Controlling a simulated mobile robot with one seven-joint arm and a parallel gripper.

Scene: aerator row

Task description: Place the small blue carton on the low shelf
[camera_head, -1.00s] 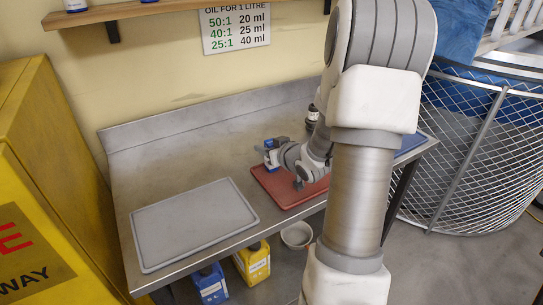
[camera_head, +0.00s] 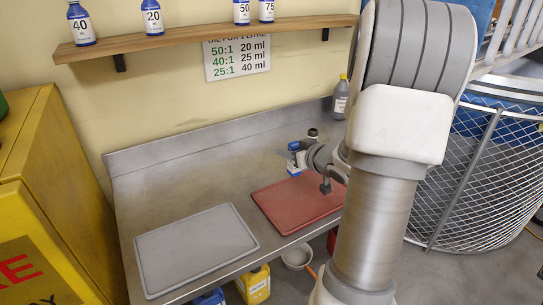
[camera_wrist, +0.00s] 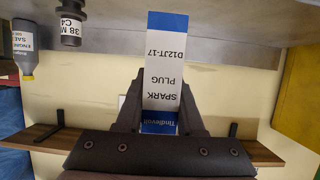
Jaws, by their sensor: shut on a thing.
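The small blue carton (camera_wrist: 163,75) is white with blue ends and spark plug lettering. In the wrist view it stands between the two fingers of my gripper (camera_wrist: 162,92), which is shut on it. In the head view the carton (camera_head: 293,167) shows small, partly covered by my gripper (camera_head: 297,153), above the far left part of the red mat. A wooden wall shelf (camera_head: 200,37) runs above the bench; it also shows in the wrist view (camera_wrist: 50,143). I cannot tell whether it is the low shelf; no other shelf shows clearly.
Several numbered bottles (camera_head: 151,18) stand on the wooden shelf. A yellow cabinet (camera_head: 60,160) stands left, a wire basket (camera_head: 480,190) right.

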